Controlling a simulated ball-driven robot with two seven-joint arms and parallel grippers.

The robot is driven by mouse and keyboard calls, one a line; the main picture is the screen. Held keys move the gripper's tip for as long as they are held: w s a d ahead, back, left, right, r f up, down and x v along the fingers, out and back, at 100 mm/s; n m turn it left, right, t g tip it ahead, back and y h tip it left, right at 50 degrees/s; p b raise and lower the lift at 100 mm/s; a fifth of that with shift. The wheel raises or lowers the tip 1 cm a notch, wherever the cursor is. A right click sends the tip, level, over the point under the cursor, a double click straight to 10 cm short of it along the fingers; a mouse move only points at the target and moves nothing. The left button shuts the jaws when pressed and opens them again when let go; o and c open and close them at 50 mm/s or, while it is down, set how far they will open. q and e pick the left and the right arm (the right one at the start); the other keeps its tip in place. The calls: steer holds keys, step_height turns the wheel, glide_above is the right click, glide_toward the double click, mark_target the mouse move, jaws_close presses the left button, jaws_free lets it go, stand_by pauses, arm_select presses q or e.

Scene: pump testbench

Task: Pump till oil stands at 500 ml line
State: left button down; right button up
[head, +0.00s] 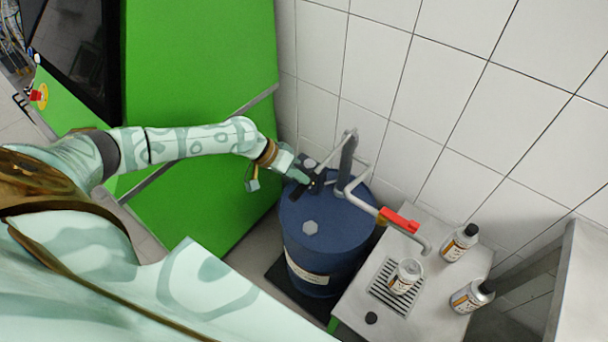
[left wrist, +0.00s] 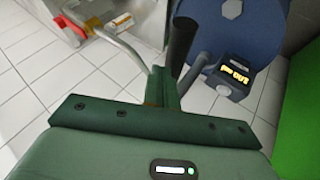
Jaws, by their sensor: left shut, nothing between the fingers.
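A blue drum (head: 328,238) stands against the tiled wall with a grey hand pump (head: 347,160) on its top. A pipe with a red part (head: 398,220) runs from the pump to a spout (head: 426,246) at the right. A light, open-topped container with a label (head: 405,273) stands on the drain grate near the spout. Its oil level and 500 ml line are too small to read. My left gripper (head: 312,185) is shut and empty beside the pump above the drum. Its fingers also show in the left wrist view (left wrist: 163,86). My right gripper is out of view.
A green cabinet (head: 200,65) rises behind my left arm. A red emergency button (head: 38,95) sits at the far left. White tiled wall closes the back.

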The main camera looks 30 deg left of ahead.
mark_target(298, 191)
arm_select(q)
steer(key=shift+s+f+b, duration=0.2)
steer(key=shift+f+b, duration=0.9)
steer(key=shift+f, duration=0.35)
steer(key=shift+s+f+b, duration=0.15)
steer(key=shift+f+b, duration=0.9)
steer(key=shift+f, duration=0.4)
stand_by(1.9)
steer(key=shift+r, duration=0.1)
stand_by(0.5)
steer(key=shift+w+r+p, duration=0.2)
steer(key=shift+r+p, duration=1.1)
steer(key=shift+r, duration=0.3)
steer(key=shift+w+r+p, duration=0.2)
steer(key=shift+r+p, duration=1.05)
steer(key=shift+r, duration=0.35)
steer(key=shift+w+r+p, duration=0.2)
steer(key=shift+r+p, duration=1.3)
steer(key=shift+r, duration=0.35)
steer(key=shift+w+r+p, duration=0.15)
steer(key=shift+r+p, duration=0.9)
steer(key=shift+r, duration=0.2)
steer(key=shift+w+r+p, duration=0.1)
steer(key=shift+r+p, duration=0.9)
steer(key=shift+r, duration=0.25)
